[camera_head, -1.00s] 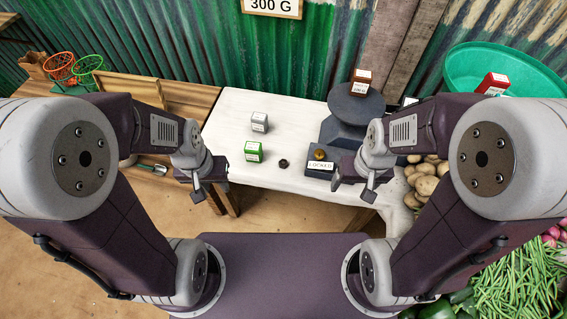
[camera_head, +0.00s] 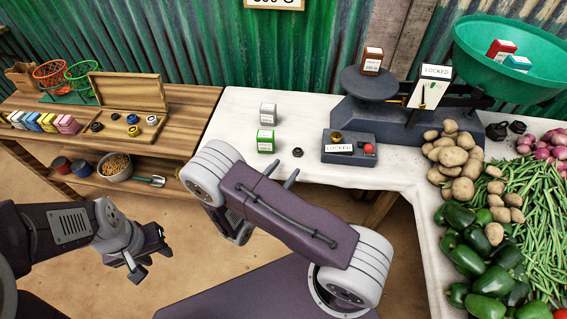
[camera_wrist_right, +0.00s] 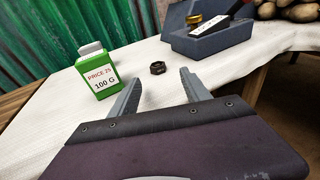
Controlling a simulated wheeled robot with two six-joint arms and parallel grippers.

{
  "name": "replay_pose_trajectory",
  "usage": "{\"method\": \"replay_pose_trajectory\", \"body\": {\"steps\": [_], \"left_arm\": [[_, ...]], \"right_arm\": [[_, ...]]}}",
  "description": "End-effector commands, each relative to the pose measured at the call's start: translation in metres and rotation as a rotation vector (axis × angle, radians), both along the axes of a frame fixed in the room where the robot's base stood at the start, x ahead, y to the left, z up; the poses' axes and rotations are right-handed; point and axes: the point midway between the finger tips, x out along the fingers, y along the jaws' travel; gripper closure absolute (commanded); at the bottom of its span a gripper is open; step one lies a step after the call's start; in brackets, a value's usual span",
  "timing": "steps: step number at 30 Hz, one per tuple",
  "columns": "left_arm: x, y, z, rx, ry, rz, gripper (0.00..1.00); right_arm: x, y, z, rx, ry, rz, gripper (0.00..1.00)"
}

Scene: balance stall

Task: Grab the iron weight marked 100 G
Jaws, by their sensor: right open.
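A small dark hexagonal iron weight (camera_head: 298,152) sits on the white tabletop, right of a green box (camera_head: 265,141); its marking is too small to read. In the right wrist view the weight (camera_wrist_right: 158,68) lies just beyond and between the fingertips of my right gripper (camera_wrist_right: 160,80), which is open and empty. The green box (camera_wrist_right: 102,77) there reads 100 G. My right gripper (camera_head: 280,174) is at the table's front edge in the head view. My left gripper (camera_head: 146,256) is low over the floor at left; its jaw opening is unclear.
A white box (camera_head: 268,114) stands behind the green box. A grey lock box (camera_head: 349,158) labelled LOCKED is to the right, near the scale (camera_head: 368,84) with a green pan (camera_head: 508,50). Vegetables cover the far right. A wooden tray (camera_head: 127,93) with several weights is left.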

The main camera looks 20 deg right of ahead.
Motion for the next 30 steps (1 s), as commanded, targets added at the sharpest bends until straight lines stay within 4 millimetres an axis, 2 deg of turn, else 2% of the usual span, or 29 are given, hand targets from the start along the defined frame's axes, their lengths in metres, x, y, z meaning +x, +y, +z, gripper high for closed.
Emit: {"method": "replay_pose_trajectory", "body": {"steps": [2,9,15,24,30], "left_arm": [[0.000,0.000,0.000,0.000,-0.001,0.000,0.64],[0.000,0.000,-0.002,0.000,-0.001,0.000,0.64],[0.000,0.000,-0.003,0.000,-0.001,0.000,0.64],[0.000,0.000,-0.008,0.000,0.000,0.000,0.64],[0.000,0.000,-0.008,0.000,0.000,0.000,0.64]], "right_arm": [[0.001,0.002,0.001,0.003,-0.004,0.005,0.45],[0.019,-0.025,-0.004,0.004,-0.003,-0.003,0.45],[0.025,-0.032,-0.005,0.005,-0.003,-0.001,0.45],[0.056,-0.066,-0.013,0.005,-0.003,-0.003,0.45],[0.058,-0.068,-0.013,0.005,-0.003,-0.001,0.45]]}}
